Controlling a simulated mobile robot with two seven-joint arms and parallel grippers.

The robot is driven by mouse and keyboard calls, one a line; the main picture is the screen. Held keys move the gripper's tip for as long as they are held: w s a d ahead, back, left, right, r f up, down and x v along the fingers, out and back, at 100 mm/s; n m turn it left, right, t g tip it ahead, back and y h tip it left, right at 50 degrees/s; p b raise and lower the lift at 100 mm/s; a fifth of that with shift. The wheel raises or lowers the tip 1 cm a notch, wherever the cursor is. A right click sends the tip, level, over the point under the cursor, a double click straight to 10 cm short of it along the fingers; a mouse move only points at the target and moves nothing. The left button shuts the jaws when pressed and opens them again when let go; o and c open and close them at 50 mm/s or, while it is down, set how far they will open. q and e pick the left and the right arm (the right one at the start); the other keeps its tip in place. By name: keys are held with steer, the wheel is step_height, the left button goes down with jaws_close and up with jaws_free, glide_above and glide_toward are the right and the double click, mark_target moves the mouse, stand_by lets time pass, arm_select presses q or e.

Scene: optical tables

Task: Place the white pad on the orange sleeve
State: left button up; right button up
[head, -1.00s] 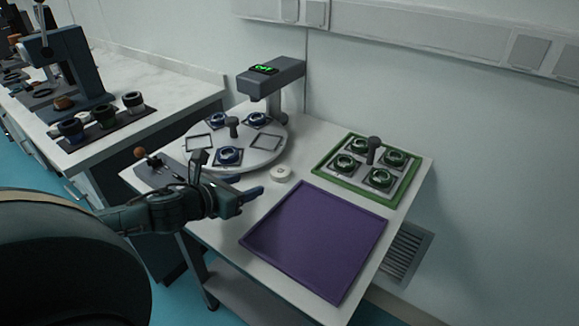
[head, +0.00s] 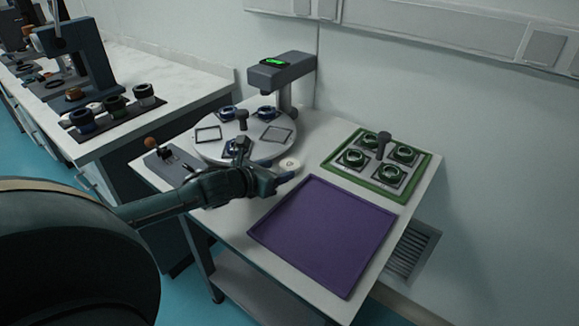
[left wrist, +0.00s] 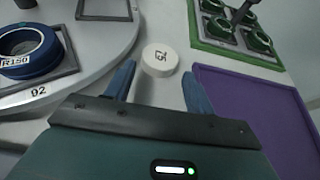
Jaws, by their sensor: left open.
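The white pad (head: 290,164) is a small round disc lying flat on the white table, between the turntable and the purple tray. In the left wrist view the white pad (left wrist: 160,60) has dark markings on top. My left gripper (head: 276,170) is open and empty, low over the table beside the pad. In the left wrist view its two blue fingers (left wrist: 158,76) point at the pad, which shows between and just beyond their tips. I cannot make out a clearly orange sleeve in either view. My right gripper is not in view.
A round turntable (head: 209,151) with blue rings and square frames is at the left. A purple tray (head: 322,235) lies in front, empty. A green-rimmed tray (head: 337,173) with several green rings is at the right. A grey overhead device (head: 283,70) stands behind the turntable.

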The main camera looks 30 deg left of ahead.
mark_target(285, 167)
arm_select(q)
steer(key=shift+x, duration=1.85)
steer(key=shift+c, duration=0.5)
steer(key=c, duration=0.6)
